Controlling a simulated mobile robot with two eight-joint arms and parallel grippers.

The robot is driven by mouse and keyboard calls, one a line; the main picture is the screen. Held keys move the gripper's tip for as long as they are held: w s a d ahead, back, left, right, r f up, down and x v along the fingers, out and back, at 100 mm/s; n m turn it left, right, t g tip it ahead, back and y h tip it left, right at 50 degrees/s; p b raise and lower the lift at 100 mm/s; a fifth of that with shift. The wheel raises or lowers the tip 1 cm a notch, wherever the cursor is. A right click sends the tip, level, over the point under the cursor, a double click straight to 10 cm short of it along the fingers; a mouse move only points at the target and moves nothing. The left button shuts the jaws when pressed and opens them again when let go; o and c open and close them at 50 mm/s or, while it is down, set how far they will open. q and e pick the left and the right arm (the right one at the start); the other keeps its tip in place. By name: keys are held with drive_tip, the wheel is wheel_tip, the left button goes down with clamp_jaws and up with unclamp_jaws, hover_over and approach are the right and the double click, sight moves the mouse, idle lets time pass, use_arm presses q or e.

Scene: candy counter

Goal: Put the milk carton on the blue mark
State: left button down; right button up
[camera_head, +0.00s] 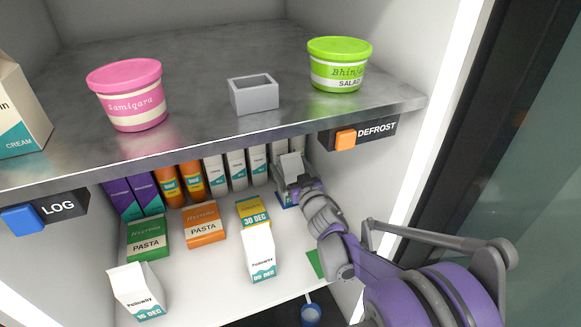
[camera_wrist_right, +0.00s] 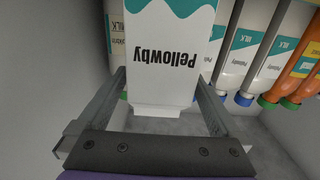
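My right gripper (camera_head: 291,180) reaches into the lower compartment. In the right wrist view it has a white Pellowby carton (camera_wrist_right: 175,45) with a teal band between its fingers, one against each side. That view is upside down. In the head view the carton is mostly hidden behind the gripper; a white part (camera_head: 291,163) shows above it. A small blue patch (camera_head: 284,201) shows just below the gripper; I cannot tell whether it is a mark or the carton's band. My left gripper is out of view.
Two other Pellowby cartons, 16 DEC (camera_head: 137,291) and 05 DEC (camera_head: 258,252), stand forward, with a yellow 30 DEC box (camera_head: 252,212) behind. Pasta boxes (camera_head: 204,225) and a row of bottles (camera_head: 236,170) stand behind. A green mark (camera_head: 315,264) lies right. The upper shelf (camera_head: 215,140) overhangs.

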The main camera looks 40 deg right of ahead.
drive_tip(key=shift+r, duration=0.15)
drive_tip(key=shift+s+r, duration=0.1)
drive_tip(key=shift+s, duration=0.15)
drive_tip(key=p+v, duration=0.2)
drive_tip(key=v, duration=0.9)
drive_tip(key=shift+s, duration=0.25)
drive_tip(key=shift+a, duration=0.1)
